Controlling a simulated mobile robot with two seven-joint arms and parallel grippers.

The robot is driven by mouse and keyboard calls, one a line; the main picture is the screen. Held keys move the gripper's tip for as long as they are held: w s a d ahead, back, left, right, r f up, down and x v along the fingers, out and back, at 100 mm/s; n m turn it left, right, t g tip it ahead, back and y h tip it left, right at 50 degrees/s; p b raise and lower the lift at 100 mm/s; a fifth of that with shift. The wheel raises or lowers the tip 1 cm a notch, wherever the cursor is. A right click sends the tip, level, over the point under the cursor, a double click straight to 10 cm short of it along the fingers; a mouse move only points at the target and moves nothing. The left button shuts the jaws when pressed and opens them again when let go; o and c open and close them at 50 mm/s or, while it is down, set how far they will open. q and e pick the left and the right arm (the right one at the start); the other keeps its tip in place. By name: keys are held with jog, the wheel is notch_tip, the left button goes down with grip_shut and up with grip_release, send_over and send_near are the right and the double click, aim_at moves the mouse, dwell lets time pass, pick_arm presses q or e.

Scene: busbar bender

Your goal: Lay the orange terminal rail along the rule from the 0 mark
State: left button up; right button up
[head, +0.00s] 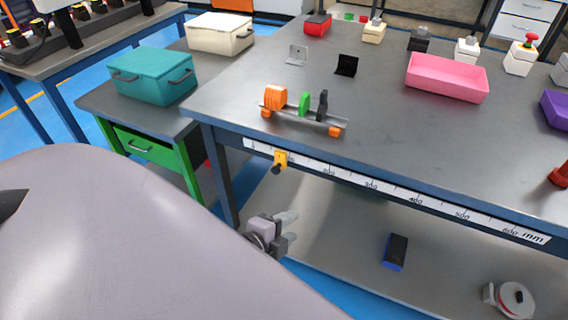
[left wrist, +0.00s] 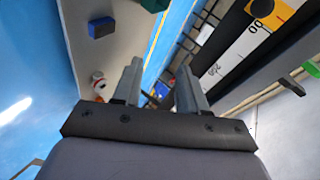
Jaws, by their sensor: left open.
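The orange terminal rail (head: 318,118) is a grey metal strip with orange ends, carrying an orange, a green and a dark block. It lies on the grey table top, a little behind the front edge and apart from the rule. The white rule (head: 347,178) runs along the table's front edge, its 0 end at the left. A yellow piece (head: 281,158) sits on the rule near that end. My left gripper (head: 289,227) is open and empty, in front of and below the table edge. In the left wrist view its fingers (left wrist: 158,88) stand apart, with the rule (left wrist: 248,40) to their right. My right gripper is not seen.
Behind the rail are a black bracket (head: 346,65), a grey bracket (head: 297,54) and a pink tray (head: 447,80). A teal box (head: 152,82) stands on the side table. A blue-black block (head: 396,252) lies on the lower shelf.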

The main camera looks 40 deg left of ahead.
pick_arm(q)
jog(key=s+d+f+n+g+h, duration=0.2)
jog(key=s+d+f+n, duration=0.2)
jog(key=s+f+n, duration=0.3)
jog(key=n, duration=0.5)
jog(key=shift+d+n, duration=0.3)
jog(key=shift+d, duration=0.1)
jog(key=r+p, duration=0.6)
jog(key=p, duration=0.1)
jog(key=shift+s+a, duration=0.15)
jog(key=shift+a, duration=0.2)
